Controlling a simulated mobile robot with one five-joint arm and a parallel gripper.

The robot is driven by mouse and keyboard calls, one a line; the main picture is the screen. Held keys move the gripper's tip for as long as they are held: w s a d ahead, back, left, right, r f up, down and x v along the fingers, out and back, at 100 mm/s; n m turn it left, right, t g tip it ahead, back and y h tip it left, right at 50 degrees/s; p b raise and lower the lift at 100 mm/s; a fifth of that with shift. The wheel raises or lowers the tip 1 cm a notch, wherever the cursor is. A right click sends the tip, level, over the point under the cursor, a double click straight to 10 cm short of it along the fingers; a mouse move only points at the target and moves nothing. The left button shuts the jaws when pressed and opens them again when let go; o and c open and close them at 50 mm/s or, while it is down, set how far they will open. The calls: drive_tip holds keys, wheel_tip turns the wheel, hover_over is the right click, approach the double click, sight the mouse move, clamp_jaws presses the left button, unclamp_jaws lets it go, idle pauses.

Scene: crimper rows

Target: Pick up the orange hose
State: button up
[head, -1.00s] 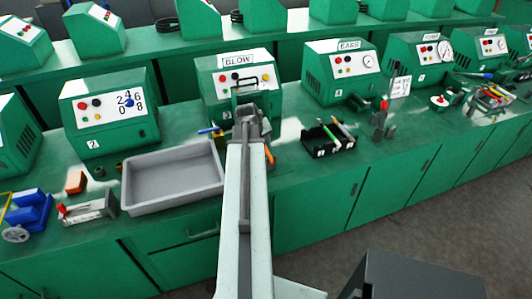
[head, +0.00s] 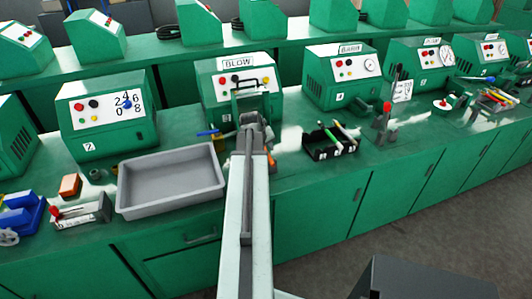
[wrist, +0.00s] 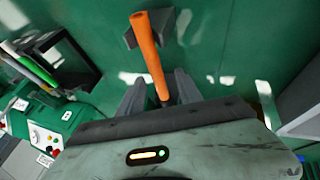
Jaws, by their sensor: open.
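The orange hose (wrist: 150,52) is a short straight tube. In the wrist view it runs from the top middle down between the two grey fingers of my gripper (wrist: 158,78). In the head view only a small orange bit of the hose (head: 271,161) shows at the right side of my arm. My gripper (head: 255,126) is there over the green bench, in front of the BLOW machine.
A grey tray (head: 122,190) stands left of my arm. A black box (head: 320,155) with pens lies to the right. The BLOW machine (head: 218,92) stands behind. A grey block (wrist: 134,36) sits by the hose's far end. Bare green bench lies right of the hose.

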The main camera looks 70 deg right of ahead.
drive_tip(key=shift+f, duration=0.1)
clamp_jaws()
idle(0.3)
wheel_tip(320, 180, up, 10)
drive_tip(key=p, duration=1)
drive_tip(key=shift+r, duration=0.25)
